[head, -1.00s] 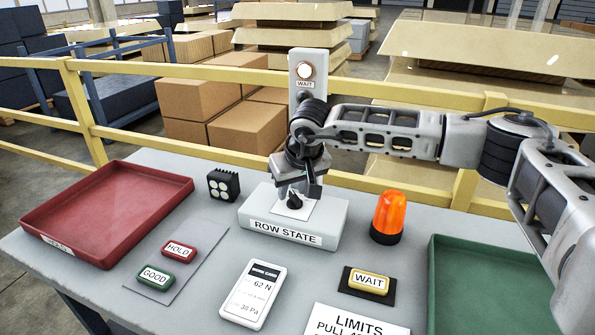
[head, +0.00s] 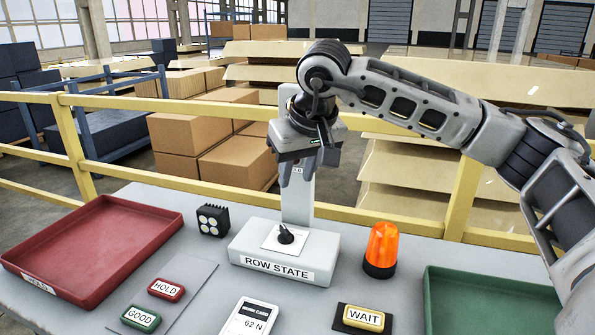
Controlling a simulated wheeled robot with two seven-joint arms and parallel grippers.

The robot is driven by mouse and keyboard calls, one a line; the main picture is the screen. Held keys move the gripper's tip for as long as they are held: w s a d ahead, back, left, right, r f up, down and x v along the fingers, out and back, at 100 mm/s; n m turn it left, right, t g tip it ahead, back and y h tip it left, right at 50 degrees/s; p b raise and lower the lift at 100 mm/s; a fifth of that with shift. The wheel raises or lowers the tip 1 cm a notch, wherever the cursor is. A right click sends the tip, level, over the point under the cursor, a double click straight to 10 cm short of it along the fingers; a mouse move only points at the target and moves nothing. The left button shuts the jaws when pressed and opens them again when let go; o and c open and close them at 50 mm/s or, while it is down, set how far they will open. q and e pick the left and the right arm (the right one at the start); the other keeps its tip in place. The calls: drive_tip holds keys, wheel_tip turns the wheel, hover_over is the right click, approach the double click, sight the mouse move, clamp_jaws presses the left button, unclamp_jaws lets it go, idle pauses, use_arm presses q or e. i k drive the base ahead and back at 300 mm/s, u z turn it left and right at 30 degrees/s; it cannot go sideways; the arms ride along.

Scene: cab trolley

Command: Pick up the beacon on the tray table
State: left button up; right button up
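The beacon (head: 381,248), an orange dome on a black base, stands upright on the grey table (head: 222,292), right of the ROW STATE box (head: 270,268). My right gripper (head: 297,182) is up and to the left of the beacon in the head view, above the box and in front of its upright post. Its fingers point down and look apart, with part of a label on the post showing between them. It holds nothing that I can see. A black knob (head: 286,235) on the box is clear below it. My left gripper is not in view.
A red tray (head: 90,245) lies at left and a green tray (head: 490,305) at right. A black lamp block (head: 212,220), HOLD (head: 166,289), GOOD (head: 141,318) and WAIT (head: 364,317) tags and a meter (head: 246,318) are on the table. A yellow railing (head: 225,197) runs behind.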

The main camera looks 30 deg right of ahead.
sight(381, 262)
drive_tip(key=k, duration=1)
